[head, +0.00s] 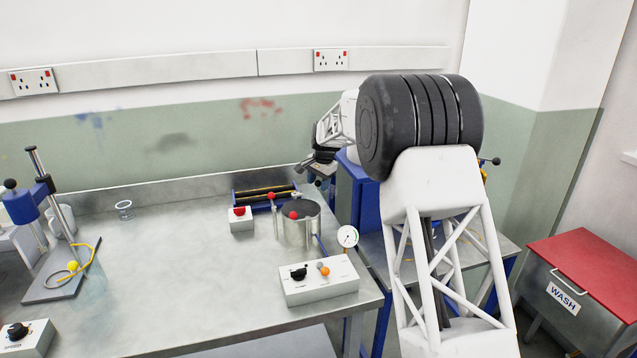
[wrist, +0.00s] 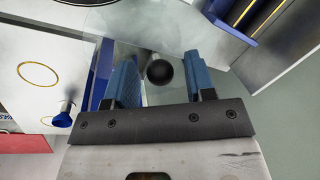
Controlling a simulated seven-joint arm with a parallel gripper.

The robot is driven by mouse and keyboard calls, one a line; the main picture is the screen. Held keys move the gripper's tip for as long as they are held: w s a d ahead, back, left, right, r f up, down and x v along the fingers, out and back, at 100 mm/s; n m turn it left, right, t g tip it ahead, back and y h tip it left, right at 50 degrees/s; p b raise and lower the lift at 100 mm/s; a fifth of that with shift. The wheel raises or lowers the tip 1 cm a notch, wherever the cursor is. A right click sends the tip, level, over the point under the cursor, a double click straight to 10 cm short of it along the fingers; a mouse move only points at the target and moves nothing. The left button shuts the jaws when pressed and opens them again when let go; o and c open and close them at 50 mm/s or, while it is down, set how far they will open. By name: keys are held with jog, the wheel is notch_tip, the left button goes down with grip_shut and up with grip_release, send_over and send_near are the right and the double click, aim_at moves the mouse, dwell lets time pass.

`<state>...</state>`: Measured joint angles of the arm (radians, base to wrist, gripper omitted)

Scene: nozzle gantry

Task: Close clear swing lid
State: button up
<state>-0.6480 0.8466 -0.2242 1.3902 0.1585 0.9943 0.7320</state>
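A clear panel (wrist: 150,25), which looks like the swing lid, shows in the wrist view as a see-through sheet ahead of my gripper. A black ball knob (wrist: 159,72) is at its lower edge. My gripper (wrist: 160,62) has its two blue fingers apart, one on each side of the knob, with a visible gap on both sides. In the head view my gripper (head: 313,168) is by the blue machine (head: 360,190) behind the bench's right end, small and partly hidden by my arm. I cannot make out the lid's angle there.
The steel bench (head: 180,270) holds a metal pot (head: 297,228), a red-button box (head: 240,220), a control box (head: 320,284) with a dial gauge (head: 347,237), and a blue stand (head: 30,203) at left. A red-topped wash bin (head: 590,262) is at right. The bench middle is clear.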

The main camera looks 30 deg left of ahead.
aim_at(317, 199)
grip_shut()
jog(key=shift+s+d+r+m, duration=0.1)
jog(key=shift+s+d+m, duration=0.05)
jog(key=shift+m, duration=0.15)
jog(key=shift+s+d+m+t, duration=0.2)
jog(key=shift+s+d+m, duration=0.3)
jog(key=shift+m, duration=0.45)
jog(key=shift+s+d+m+t, duration=0.2)
jog(key=shift+s+d+m, duration=0.1)
jog(key=shift+s+m, duration=0.5)
jog(key=s+m, duration=0.2)
jog(key=m, duration=0.1)
jog(key=s+m+h, duration=0.1)
jog(key=m, duration=0.1)
jog(key=shift+s+d+t, duration=0.1)
jog(key=shift+d+t, duration=0.2)
jog(key=shift+d, duration=0.05)
jog(key=s+a+m+h, duration=0.1)
jog(key=s+a+m, duration=0.1)
jog(key=s+m, duration=0.4)
jog(key=shift+s+a+m+h, duration=0.15)
jog(key=shift+a+m+h, duration=0.2)
jog(key=shift+m, duration=1.4)
